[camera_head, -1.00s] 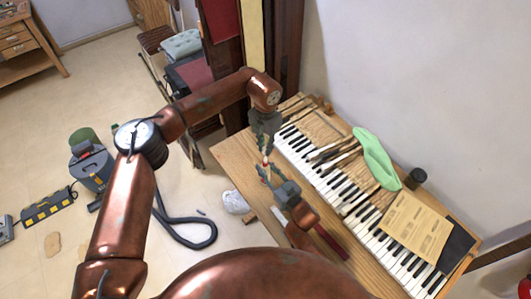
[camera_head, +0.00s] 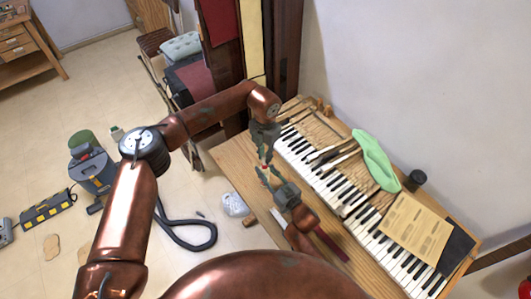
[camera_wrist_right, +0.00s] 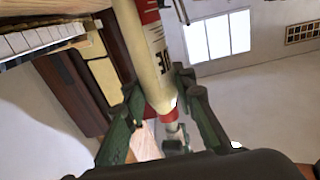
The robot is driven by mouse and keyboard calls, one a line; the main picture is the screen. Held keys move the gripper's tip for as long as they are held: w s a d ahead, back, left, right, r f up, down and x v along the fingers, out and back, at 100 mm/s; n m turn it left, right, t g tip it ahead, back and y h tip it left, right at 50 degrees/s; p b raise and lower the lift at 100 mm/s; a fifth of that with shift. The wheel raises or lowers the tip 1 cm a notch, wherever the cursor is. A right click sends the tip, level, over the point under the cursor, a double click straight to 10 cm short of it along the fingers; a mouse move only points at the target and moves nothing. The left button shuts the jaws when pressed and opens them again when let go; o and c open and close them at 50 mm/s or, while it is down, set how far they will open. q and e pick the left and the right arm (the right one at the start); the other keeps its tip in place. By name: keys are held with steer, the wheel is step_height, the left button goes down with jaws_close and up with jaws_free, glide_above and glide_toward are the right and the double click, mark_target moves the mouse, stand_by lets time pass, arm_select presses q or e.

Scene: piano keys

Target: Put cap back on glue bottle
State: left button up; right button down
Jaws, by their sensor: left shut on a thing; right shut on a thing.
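The glue bottle (camera_wrist_right: 148,55) is a pale cream cylinder with a red and white printed label. In the right wrist view it runs between the green fingers of my right gripper (camera_wrist_right: 160,88), which is shut on it. Its red collar (camera_wrist_right: 169,116) and a pale narrow end show near the palm. In the head view my right gripper (camera_head: 268,180) is low over the table's near side. My left gripper (camera_head: 265,158) points down just above it, fingertips close. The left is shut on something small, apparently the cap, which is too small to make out. Whether cap and bottle touch cannot be told.
The piano keyboard (camera_head: 345,206) runs along the wooden table (camera_head: 237,165) to the right. A green cloth (camera_head: 374,160), paper sheet (camera_head: 415,229) and black cup (camera_head: 415,178) lie there. A dark red strip (camera_head: 332,245) lies near my right arm. Bare wood shows left of the grippers.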

arm_select(q)
steer(key=shift+f, duration=0.7)
stand_by(0.6)
steer(key=m, duration=0.4)
steer(key=shift+m, duration=0.4)
steer(key=m, duration=1.5)
steer(key=shift+a+m, duration=0.1)
steer(key=shift+m, duration=0.3)
steer(key=m, duration=0.6)
steer(key=shift+w, duration=0.1)
steer(key=m, duration=0.3)
steer(key=shift+m, duration=0.3)
steer(key=m, duration=0.3)
steer(key=shift+m, duration=0.4)
